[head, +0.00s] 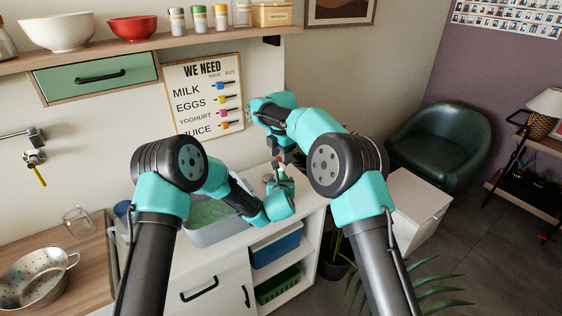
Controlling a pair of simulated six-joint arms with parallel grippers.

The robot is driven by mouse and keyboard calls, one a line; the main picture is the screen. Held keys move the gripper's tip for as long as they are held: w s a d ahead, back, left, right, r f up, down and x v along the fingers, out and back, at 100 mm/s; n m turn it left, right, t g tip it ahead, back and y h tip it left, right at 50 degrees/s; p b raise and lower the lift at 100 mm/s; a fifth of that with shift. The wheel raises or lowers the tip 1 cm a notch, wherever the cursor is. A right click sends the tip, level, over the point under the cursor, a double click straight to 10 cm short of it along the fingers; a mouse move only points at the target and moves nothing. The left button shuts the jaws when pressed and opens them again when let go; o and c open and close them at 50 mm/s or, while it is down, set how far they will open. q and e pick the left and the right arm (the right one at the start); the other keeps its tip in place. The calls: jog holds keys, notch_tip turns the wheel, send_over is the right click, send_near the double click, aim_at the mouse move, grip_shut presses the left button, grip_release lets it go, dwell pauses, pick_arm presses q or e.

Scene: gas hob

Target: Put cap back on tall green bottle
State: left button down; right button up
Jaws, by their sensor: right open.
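My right gripper (279,155) points down above the white counter, with its dark fingers apart. Just below it is a small red piece (281,163), too small to tell whether it is the cap. A little green (284,183) shows below that, among the fingers of my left gripper (277,181); it may be part of the tall green bottle. The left gripper is low at the counter's right end, and its finger opening is hidden. I cannot tell whether the cap touches the bottle or either gripper.
A grey basin (218,229) with a green inside is set in the white counter, left of the grippers. A colander (35,278) and a glass jar (78,220) stand on the wooden counter at left. A "WE NEED" board (203,93) hangs behind. Below are blue (276,248) and green bins (278,284).

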jog(key=shift+r, duration=0.35)
jog(key=shift+r+m, duration=0.6)
jog(key=shift+r, duration=1.2)
jog(key=shift+c, duration=0.3)
jog(key=shift+f, duration=4.05)
